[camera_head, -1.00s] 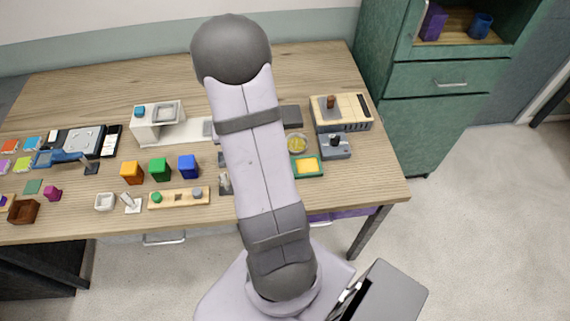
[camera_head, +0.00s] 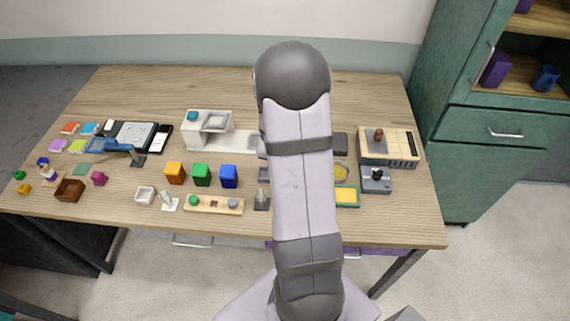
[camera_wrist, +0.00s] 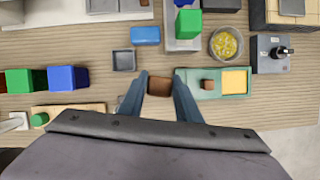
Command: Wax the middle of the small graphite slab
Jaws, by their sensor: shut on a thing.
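My gripper (camera_wrist: 161,80) shows in the wrist view, its two blue-grey fingers closed on a brown block (camera_wrist: 160,87). The block's underside is hidden. A small dark grey square slab (camera_wrist: 123,60), which looks like the small graphite slab, lies up and left of the fingers, apart from them. A green tray (camera_wrist: 193,91) with a yellow pad (camera_wrist: 235,81) and a small brown piece (camera_wrist: 208,85) is just right of the fingers. In the head view my arm hides the gripper; the yellow pad (camera_head: 346,195) shows right of the arm.
A blue block (camera_wrist: 145,35) lies beyond the slab. A green block (camera_wrist: 188,23) stands on a pale base. A bowl with yellow contents (camera_wrist: 226,44) and a grey box with a black knob (camera_wrist: 275,53) are at the right. Coloured cubes (camera_head: 201,175) stand left of my arm.

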